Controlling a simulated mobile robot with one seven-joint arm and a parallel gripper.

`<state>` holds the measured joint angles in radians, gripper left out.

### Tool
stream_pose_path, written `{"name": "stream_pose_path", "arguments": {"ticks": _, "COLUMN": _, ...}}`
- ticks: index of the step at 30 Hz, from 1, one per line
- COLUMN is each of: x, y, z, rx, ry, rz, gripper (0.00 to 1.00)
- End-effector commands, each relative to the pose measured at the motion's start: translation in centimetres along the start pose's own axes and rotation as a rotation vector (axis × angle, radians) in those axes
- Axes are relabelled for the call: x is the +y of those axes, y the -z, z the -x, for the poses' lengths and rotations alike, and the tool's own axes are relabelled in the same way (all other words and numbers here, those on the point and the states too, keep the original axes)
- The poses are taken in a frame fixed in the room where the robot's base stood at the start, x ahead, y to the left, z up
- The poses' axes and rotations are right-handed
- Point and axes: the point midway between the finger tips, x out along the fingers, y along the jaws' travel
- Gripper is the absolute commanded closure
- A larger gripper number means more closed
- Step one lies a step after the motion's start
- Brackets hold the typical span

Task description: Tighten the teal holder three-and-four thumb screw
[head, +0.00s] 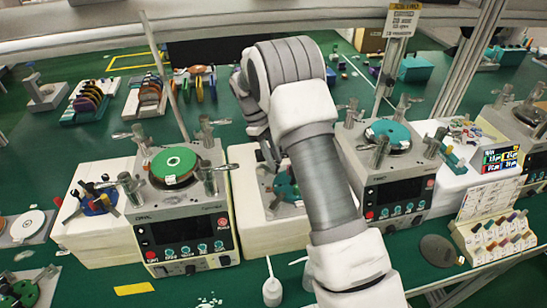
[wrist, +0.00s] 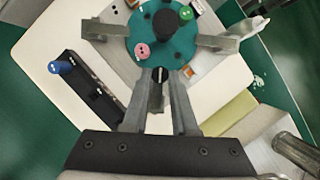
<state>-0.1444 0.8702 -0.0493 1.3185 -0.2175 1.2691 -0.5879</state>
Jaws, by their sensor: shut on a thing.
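The teal holder (wrist: 165,45) is a round disc on a pale block, with a green knob (wrist: 186,13) and a pink knob (wrist: 142,50) on top, both dotted. Its dark thumb screw (wrist: 160,74), with a pale line on its head, is at the near rim. My gripper (wrist: 160,80) is shut on this screw, one finger on each side. In the head view the teal holder (head: 286,187) is partly hidden by my arm, and my fingertips cannot be made out clearly. The dots on the knobs are too small to count surely.
Metal arms (wrist: 218,42) flank the holder. A dark bar with a blue knob (wrist: 61,66) lies to the left. In the head view, lapping machines stand left (head: 185,235) and right (head: 395,190) of the holder's block. A white bottle (head: 271,290) stands in front.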

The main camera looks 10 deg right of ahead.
Motion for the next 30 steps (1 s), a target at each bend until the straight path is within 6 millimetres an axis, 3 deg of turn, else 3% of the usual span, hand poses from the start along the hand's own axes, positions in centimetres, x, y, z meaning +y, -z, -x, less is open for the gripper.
{"name": "stream_pose_path", "arguments": {"ticks": 14, "x": 0.01, "y": -0.02, "z": -0.02, "rx": 0.000, "ry": 0.005, "rz": -0.010, "gripper": 1.00}}
{"name": "stream_pose_path", "arguments": {"ticks": 15, "x": 0.00, "y": -0.02, "z": -0.02, "rx": 0.000, "ry": 0.005, "rz": -0.010, "gripper": 0.67}}
{"name": "stream_pose_path", "arguments": {"ticks": 19, "x": 0.01, "y": -0.02, "z": -0.01, "rx": 0.000, "ry": 0.005, "rz": -0.010, "gripper": 0.44}}
{"name": "stream_pose_path", "arguments": {"ticks": 30, "x": 0.04, "y": 0.04, "z": 0.38, "rx": 0.001, "ry": 0.003, "rz": -0.009, "gripper": 0.44}}
